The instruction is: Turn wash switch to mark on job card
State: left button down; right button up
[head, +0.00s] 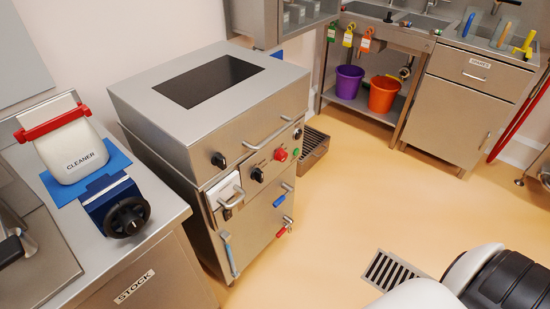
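A steel hopper machine (206,90) with a dark square opening on top stands left of centre. Which one is the wash switch cannot be read, and knob pointers are too small to tell. No job card can be clearly identified; a white plate (222,190) with a handle sits on the front. Neither gripper is in view.
Purple (346,82) and orange (383,93) buckets sit under the sink. The floor before the machine is clear, with a drain grate (392,271).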

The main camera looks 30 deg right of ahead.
aim_at(257, 174)
jog(key=j+u, duration=0.1)
jog(key=u, duration=0.75)
jog(key=i+j+u, duration=0.1)
jog(key=u, duration=0.3)
jog(key=i+u, duration=0.1)
jog(key=u, duration=0.3)
jog(key=k+l, duration=0.1)
jog(key=l, duration=0.3)
jog(key=k+l, duration=0.15)
jog(key=l, duration=0.2)
jog(key=k+l+z, duration=0.1)
jog(key=l, duration=0.3)
jog(key=k+l, duration=0.15)
jog(key=l, duration=0.2)
